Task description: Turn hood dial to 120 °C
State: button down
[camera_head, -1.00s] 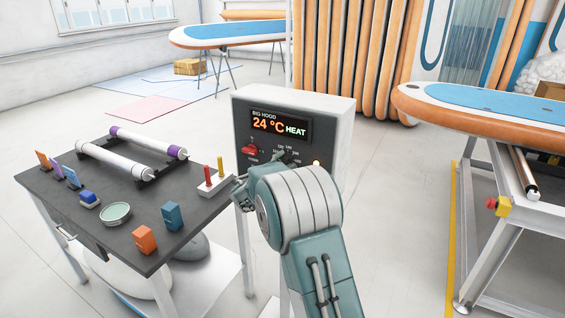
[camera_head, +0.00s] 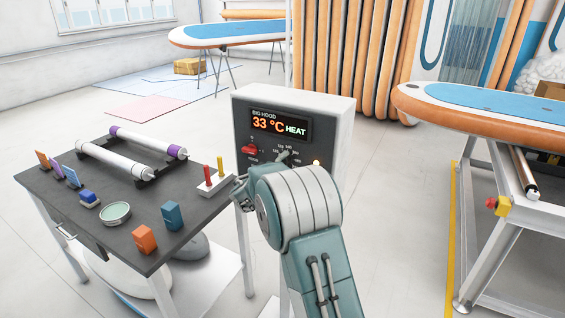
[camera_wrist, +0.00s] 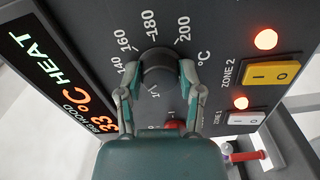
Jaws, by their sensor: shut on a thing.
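In the wrist view the display (camera_wrist: 62,90) appears sideways. The dark round dial (camera_wrist: 158,62) sits on the panel, with marks 140, 160, 180, 200 and °C showing around its far side. Its lower marks and its pointer are hidden or too small to read. My gripper (camera_wrist: 157,80) is shut on the dial, one finger on each side. In the head view my arm hides most of the dial and gripper.
A red knob (camera_head: 250,149) is left of the dial. Yellow ZONE 2 (camera_wrist: 271,75) and white ZONE 1 (camera_wrist: 240,118) switches sit beside lit orange lamps. The dark table (camera_head: 120,200) at left holds rollers and small blocks. Open floor lies right of my arm.

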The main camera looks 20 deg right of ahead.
jog(key=shift+f, duration=0.25)
dwell(0.3)
jog(key=shift+c, duration=1.3)
grip_release()
jog(key=shift+d, duration=0.1)
jog(key=shift+r, duration=0.1)
jog(key=shift+s+a, duration=0.25)
jog(key=shift+a, duration=0.2)
jog(key=v, duration=1.1)
